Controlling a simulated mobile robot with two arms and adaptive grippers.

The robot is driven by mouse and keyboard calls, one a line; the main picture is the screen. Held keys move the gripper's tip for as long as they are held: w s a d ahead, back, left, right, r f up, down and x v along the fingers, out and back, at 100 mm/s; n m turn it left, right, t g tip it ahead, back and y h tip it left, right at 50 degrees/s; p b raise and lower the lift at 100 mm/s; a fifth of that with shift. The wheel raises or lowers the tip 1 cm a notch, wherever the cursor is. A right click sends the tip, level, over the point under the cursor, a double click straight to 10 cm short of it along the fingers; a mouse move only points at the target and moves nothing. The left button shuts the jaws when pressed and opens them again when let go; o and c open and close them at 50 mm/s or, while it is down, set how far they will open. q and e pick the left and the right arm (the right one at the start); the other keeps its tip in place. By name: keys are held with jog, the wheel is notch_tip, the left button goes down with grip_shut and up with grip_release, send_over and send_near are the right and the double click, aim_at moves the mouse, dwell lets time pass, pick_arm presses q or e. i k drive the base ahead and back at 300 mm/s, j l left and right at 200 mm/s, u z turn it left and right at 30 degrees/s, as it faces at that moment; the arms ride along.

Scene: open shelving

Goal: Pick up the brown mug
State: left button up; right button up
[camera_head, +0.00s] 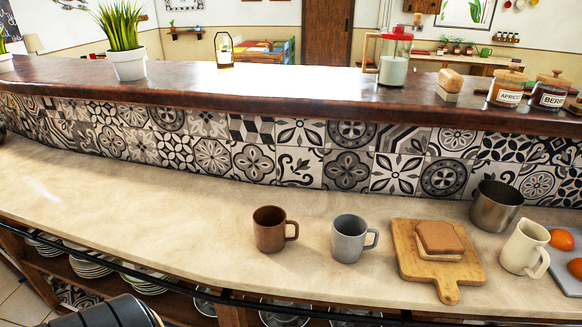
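The brown mug (269,230) stands upright on the pale stone counter (180,215), its handle turned to the right. A grey mug (348,239) stands just right of it, apart from it, with its handle also to the right. Neither of my grippers can be made out in the head view. A dark rounded part at the bottom left edge looks like part of my own arm, well left of the brown mug and nearer to me.
Right of the mugs are a cutting board (411,263) with bread (438,241), a metal pot (496,206) and a cream pitcher (524,248). A tiled wall (253,162) rises behind. The counter left of the brown mug is clear. Stacked plates (88,266) sit on shelving below.

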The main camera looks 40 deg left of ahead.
aim_at(270, 223)
jog(key=u, duration=1.5)
